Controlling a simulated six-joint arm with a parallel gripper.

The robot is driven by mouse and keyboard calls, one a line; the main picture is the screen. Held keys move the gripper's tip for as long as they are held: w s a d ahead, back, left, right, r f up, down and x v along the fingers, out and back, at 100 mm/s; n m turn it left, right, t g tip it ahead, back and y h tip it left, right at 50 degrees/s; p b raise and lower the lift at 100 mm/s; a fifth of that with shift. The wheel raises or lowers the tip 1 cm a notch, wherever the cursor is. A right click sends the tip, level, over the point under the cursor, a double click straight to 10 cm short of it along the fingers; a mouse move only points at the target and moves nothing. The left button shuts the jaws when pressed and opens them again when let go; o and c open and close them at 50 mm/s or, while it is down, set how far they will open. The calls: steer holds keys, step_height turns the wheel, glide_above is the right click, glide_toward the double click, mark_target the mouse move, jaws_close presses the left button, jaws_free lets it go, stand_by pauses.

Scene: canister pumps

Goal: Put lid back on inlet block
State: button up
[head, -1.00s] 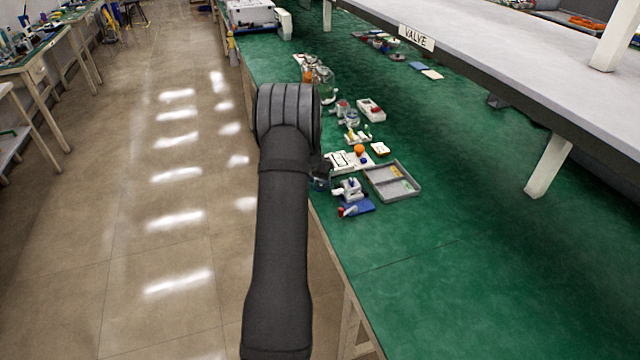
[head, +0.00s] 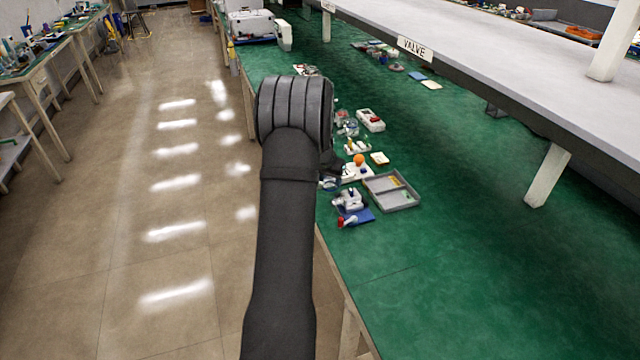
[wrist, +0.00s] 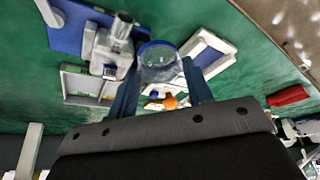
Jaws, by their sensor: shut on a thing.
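In the wrist view my gripper (wrist: 161,68) has its two dark blue fingers on either side of a clear round piece with a blue rim (wrist: 157,50), which looks like the lid. It is held between the fingertips, above the bench. A white and grey block with a short cylinder (wrist: 112,45) stands just left of it. A white open-framed block (wrist: 209,52) lies just right of it. I cannot tell for certain which of these is the inlet block. In the head view my gripper is mostly hidden behind my arm, near the white block (head: 349,199).
A grey tray (head: 409,203) stands right of the blocks, and a blue mat (head: 361,216) lies in front. An orange ball (head: 359,159) and several small parts sit farther back. A shelf (head: 480,50) overhangs the bench at right. The bench's front is clear.

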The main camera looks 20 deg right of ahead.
mark_target(351, 190)
steer(key=s+d+r, duration=0.1)
steer(key=s, duration=0.1)
steer(key=s+d+r, duration=0.3)
steer(key=shift+s+r, duration=0.1)
steer(key=shift+s, duration=0.2)
steer(key=shift+w+d+r, duration=0.6)
steer(key=shift+d+r, duration=0.15)
steer(key=shift+r, duration=0.15)
steer(key=shift+f, duration=3.2)
steer(key=shift+f, duration=0.15)
steer(key=o, duration=1.5)
steer(key=shift+r, duration=3.5)
